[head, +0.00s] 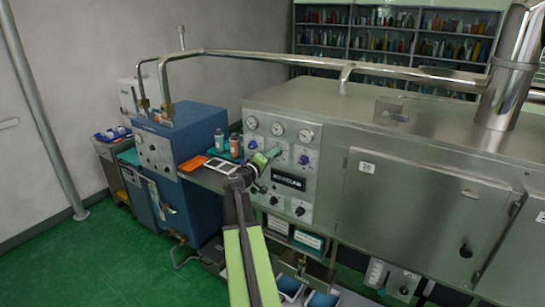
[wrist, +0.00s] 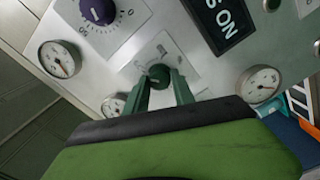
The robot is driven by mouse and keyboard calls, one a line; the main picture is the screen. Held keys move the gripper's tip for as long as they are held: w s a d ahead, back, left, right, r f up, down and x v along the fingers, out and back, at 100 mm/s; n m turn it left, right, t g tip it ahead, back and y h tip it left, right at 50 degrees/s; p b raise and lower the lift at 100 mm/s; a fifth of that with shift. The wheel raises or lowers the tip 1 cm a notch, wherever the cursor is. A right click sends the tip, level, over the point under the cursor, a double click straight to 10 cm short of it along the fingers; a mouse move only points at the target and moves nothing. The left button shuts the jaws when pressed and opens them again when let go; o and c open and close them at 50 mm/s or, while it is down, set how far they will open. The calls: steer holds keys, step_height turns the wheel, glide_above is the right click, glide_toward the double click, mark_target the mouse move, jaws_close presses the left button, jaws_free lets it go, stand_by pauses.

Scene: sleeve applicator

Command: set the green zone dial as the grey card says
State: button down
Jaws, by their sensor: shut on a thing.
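The green zone dial (wrist: 158,76) is a small dark green knob on a pale square plate on the machine's metal panel, in the wrist view. My gripper (wrist: 160,84) has one green finger on each side of the knob and is shut on it. The marks around the dial are too small and blurred to read. I cannot pick out the grey card for certain, and no card text is readable.
A purple dial (wrist: 97,10), round gauges (wrist: 60,59) and a dark lit sign (wrist: 221,22) surround the green dial. Left of the panel in the head view are an orange-framed tray (head: 194,163), bottles (head: 235,146) and a blue cabinet (head: 190,128).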

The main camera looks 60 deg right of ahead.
steer(key=shift+n, duration=5)
steer(key=c, duration=1.1)
jaws_free()
steer(key=shift+o, duration=0.2)
steer(key=a, duration=1.7)
steer(key=shift+a, duration=0.2)
